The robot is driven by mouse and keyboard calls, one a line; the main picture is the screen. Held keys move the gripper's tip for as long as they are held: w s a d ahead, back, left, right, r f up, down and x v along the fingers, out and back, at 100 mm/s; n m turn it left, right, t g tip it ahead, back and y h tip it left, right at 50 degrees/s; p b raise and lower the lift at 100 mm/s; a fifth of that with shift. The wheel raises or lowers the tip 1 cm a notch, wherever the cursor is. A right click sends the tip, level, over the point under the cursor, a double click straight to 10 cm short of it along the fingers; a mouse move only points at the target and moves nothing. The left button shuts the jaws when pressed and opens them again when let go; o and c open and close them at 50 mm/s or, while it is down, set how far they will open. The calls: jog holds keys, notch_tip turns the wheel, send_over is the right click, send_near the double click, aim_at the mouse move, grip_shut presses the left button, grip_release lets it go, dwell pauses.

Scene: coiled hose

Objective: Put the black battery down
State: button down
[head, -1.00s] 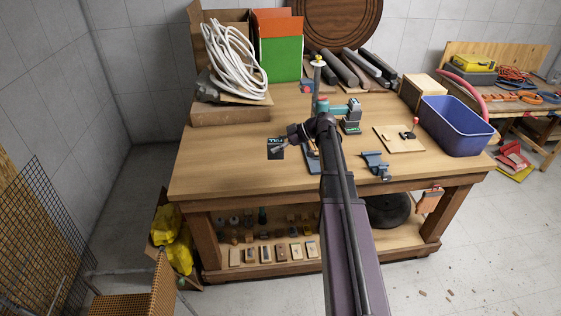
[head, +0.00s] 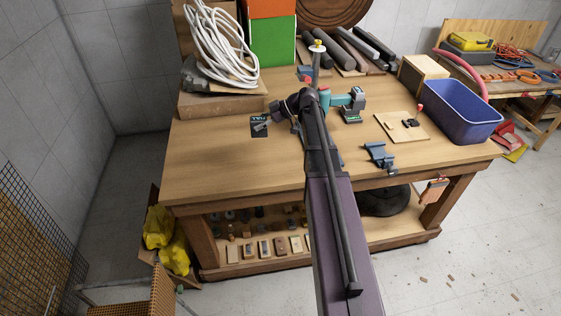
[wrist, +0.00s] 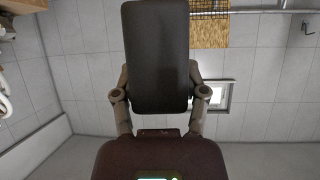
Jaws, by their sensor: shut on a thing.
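The black battery (head: 257,119), a small dark block with pale lettering, shows left of my wrist in the head view, over the left middle of the workbench (head: 215,165). My gripper (head: 262,127) points left and is shut on it, with a grey finger crossing its face. I cannot tell whether the battery touches the bench top or hangs just above it.
Bare bench top lies in front and left of the battery. Behind it, a white hose (head: 220,45) rests on a cardboard box (head: 215,103). A teal device (head: 342,100), a small vise (head: 379,155), a wooden board (head: 398,130) and a blue bin (head: 458,112) stand to the right.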

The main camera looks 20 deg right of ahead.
jog(key=shift+d, duration=0.15)
jog(key=s+d+f+m+t+h+b, duration=0.2)
jog(key=s+d+f+m+t+b, duration=0.1)
jog(key=d+f+b, duration=0.5)
jog(key=s+d+f+m+t+h+b, duration=0.3)
jog(key=d+f+b, duration=0.5)
jog(key=d, duration=0.3)
jog(key=shift+s+d+f+m, duration=0.15)
jog(key=shift+s+d+m, duration=0.25)
jog(key=shift+s+m, duration=0.6)
jog(key=w+a, duration=0.3)
jog(key=w+a+f+b, duration=0.1)
jog(key=w+a, duration=0.2)
jog(key=w, duration=0.1)
jog(key=w+a, duration=0.3)
jog(key=a, duration=0.1)
jog(key=shift+w+f+b, duration=0.15)
jog(key=shift+w+b, duration=0.15)
jog(key=shift+b, duration=0.05)
jog(key=shift+w+a, duration=0.15)
jog(key=shift+a, duration=0.05)
jog(key=shift+w+a+f+b, duration=0.3)
jog(key=shift+w+f+b, duration=0.05)
jog(key=shift+f+b, duration=1.5)
